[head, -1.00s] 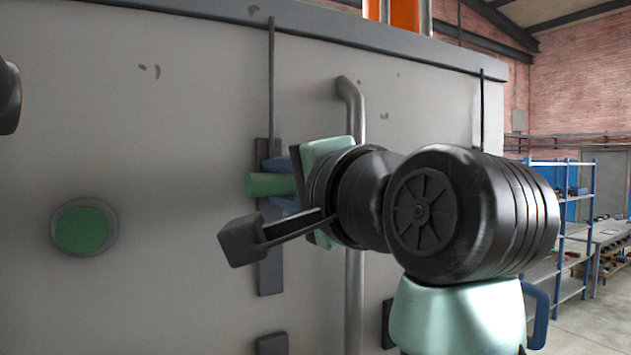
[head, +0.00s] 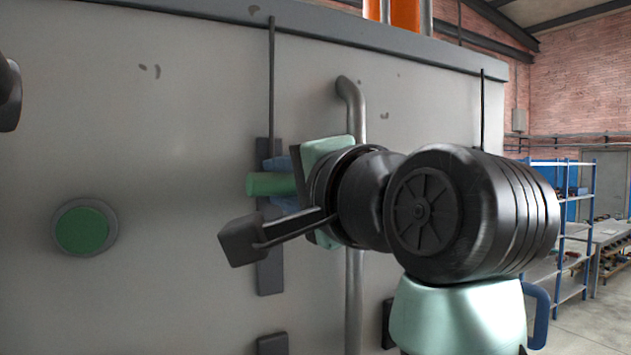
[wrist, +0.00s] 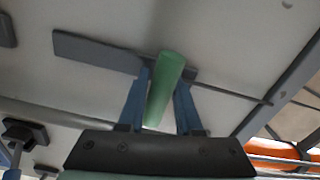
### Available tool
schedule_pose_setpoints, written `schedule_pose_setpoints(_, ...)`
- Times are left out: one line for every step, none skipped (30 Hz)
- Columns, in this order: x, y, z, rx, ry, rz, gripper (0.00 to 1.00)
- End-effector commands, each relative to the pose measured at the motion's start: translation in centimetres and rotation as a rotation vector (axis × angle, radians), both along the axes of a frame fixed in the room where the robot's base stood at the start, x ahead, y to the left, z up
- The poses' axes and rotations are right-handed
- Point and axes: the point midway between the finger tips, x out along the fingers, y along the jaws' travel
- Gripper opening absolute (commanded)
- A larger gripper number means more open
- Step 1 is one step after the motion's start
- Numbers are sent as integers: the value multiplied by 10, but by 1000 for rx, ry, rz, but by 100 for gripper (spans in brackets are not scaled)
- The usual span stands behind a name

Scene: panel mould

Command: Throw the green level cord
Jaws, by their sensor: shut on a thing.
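The green level cord shows as a green cylindrical grip (head: 270,184) sticking out from a dark upright plate (head: 270,272) on the grey panel in the head view. In the wrist view the green grip (wrist: 165,88) stands between the two blue fingers of my gripper (wrist: 163,95). My gripper (head: 281,185) is shut on it. The wrist hides part of the grip's surroundings in the head view. A thin dark rod (head: 271,90) runs from the plate up to the panel's top edge.
A round green button (head: 82,230) in a grey ring is on the panel to the left. A vertical metal pipe (head: 354,290) runs close behind my wrist. A dark block (head: 272,345) is below the plate. Blue shelving (head: 560,220) stands far right.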

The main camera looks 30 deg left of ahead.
Motion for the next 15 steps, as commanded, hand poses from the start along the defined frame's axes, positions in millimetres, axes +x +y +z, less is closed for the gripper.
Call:
schedule_pose_setpoints(0, 0, 1, -2, -5, -1, 0)
schedule_pose_setpoints(0, 0, 1, -2, -6, -1, 0)
schedule_pose_setpoints(0, 0, 1, -2, -6, -1, 0)
schedule_pose_setpoints(0, 0, 1, -2, -6, -1, 0)
schedule_pose_setpoints(0, 0, 0, -2, -6, -1, 0)
schedule_pose_setpoints(0, 0, -1, -2, -5, -1, 0)
schedule_pose_setpoints(0, 0, -3, -2, -5, -1, 0)
schedule_pose_setpoints(0, 0, -6, -2, -5, -1, 0)
schedule_pose_setpoints(0, 0, -12, -2, -4, -1, 0)
schedule_pose_setpoints(0, 0, -18, -2, -4, -1, 0)
schedule_pose_setpoints(0, 0, -24, -3, -3, -1, 0)
schedule_pose_setpoints(0, 0, -33, -2, -2, -1, 0)
schedule_pose_setpoints(0, 0, -40, -2, -2, -1, 0)
schedule_pose_setpoints(0, 0, -46, -2, -1, -1, 0)
schedule_pose_setpoints(0, 0, -55, -2, -1, -1, 0)
